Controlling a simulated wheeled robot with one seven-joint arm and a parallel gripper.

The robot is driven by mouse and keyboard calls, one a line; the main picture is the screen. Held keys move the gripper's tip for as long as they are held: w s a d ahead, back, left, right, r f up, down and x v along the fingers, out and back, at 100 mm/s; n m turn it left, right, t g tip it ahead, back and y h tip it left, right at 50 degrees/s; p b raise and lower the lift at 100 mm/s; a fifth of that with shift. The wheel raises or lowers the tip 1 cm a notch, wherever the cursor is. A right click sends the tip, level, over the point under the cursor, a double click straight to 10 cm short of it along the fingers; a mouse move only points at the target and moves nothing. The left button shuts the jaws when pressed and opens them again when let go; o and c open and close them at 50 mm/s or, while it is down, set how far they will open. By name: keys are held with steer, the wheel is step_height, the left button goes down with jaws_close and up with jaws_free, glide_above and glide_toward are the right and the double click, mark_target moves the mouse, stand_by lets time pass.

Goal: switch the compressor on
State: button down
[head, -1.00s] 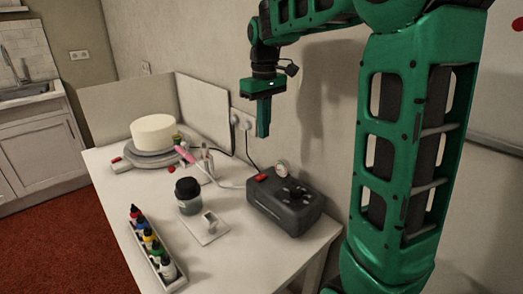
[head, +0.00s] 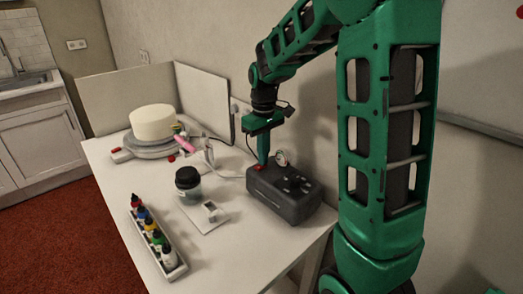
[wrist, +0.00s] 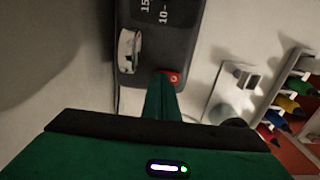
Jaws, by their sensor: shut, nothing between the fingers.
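The compressor (head: 292,200) is a dark grey box near the table's right end, with a round gauge and dark knobs on top. Its red switch (head: 257,168) sits at the left end of the top. My gripper (head: 263,160) is shut and empty, pointing straight down, with its fingertips at the switch. In the wrist view the red switch (wrist: 174,77) shows just right of my fingertips (wrist: 162,76), partly covered by them; I cannot tell whether they touch it or whether it is pressed. The gauge (wrist: 130,50) stands close by.
A white cake (head: 153,122) stands on a turntable (head: 155,149) at the back left. A pink airbrush (head: 185,147), a dark-lidded jar (head: 188,180) and a tray of several colour bottles (head: 168,268) stand on the table. The wall is close behind the compressor.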

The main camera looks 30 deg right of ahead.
mark_target(259, 166)
steer(key=shift+f, duration=0.15)
stand_by(0.3)
steer(key=shift+a, duration=0.15)
steer(key=shift+s+a, duration=0.15)
steer(key=shift+a, duration=0.45)
steer(key=shift+r, duration=0.2)
step_height(259, 166, up, 14)
stand_by(0.4)
stand_by(0.4)
